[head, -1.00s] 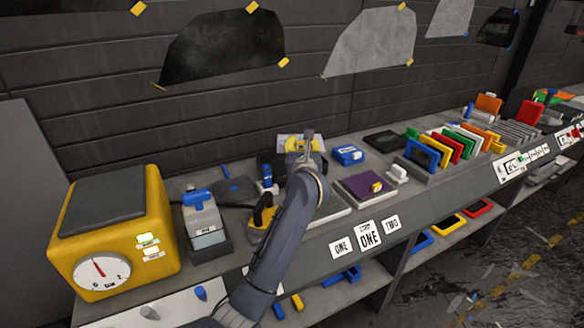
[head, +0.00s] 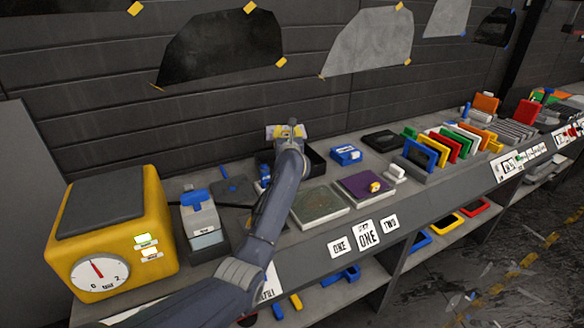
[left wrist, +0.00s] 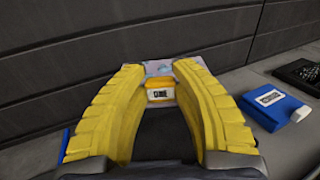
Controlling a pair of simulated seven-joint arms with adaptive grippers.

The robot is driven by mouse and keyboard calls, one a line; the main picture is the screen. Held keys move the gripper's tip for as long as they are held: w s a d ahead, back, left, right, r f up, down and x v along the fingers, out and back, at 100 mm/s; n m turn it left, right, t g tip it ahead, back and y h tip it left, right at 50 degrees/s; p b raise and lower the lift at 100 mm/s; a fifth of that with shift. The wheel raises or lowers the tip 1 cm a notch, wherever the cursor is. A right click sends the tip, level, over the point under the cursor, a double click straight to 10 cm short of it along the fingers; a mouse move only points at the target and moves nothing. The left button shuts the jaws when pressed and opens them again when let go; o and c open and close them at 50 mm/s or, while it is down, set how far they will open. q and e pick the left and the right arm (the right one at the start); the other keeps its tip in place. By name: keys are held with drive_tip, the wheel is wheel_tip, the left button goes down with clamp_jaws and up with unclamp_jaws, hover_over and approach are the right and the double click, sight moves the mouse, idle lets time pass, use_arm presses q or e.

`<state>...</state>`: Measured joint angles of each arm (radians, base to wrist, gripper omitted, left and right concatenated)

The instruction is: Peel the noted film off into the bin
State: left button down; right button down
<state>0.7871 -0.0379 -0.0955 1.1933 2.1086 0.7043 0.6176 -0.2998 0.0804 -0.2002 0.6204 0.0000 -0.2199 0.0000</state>
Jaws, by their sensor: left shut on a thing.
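My left gripper (head: 287,132) is above the back of the bench near the wall. It is shut on a small yellow tab (left wrist: 160,93) with a white label, between the yellow fingertips in the left wrist view. A pale pinkish sheet (left wrist: 172,67), apparently the film, shows just beyond the tab. The black open bin (head: 317,160) stands below the gripper, partly hidden by my left arm. A grey-green panel (head: 320,205) lies bare in front, beside a purple panel (head: 362,184) with a yellow tab on it. My right gripper is out of view.
A blue box (head: 346,153) stands right of the bin, and a black tray (head: 382,140) lies beyond it. A rack of coloured frames (head: 450,145) is further right. A yellow scale (head: 115,230) and a grey, blue-topped dispenser (head: 202,220) stand at left. The wall is close behind.

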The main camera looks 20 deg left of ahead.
use_arm(q)
drive_tip(key=shift+f, duration=2.4)
drive_tip(key=c, duration=1)
unclamp_jaws()
drive_tip(key=shift+c, duration=0.2)
drive_tip(key=shift+s, duration=0.1)
drive_tip(key=v, duration=1.2)
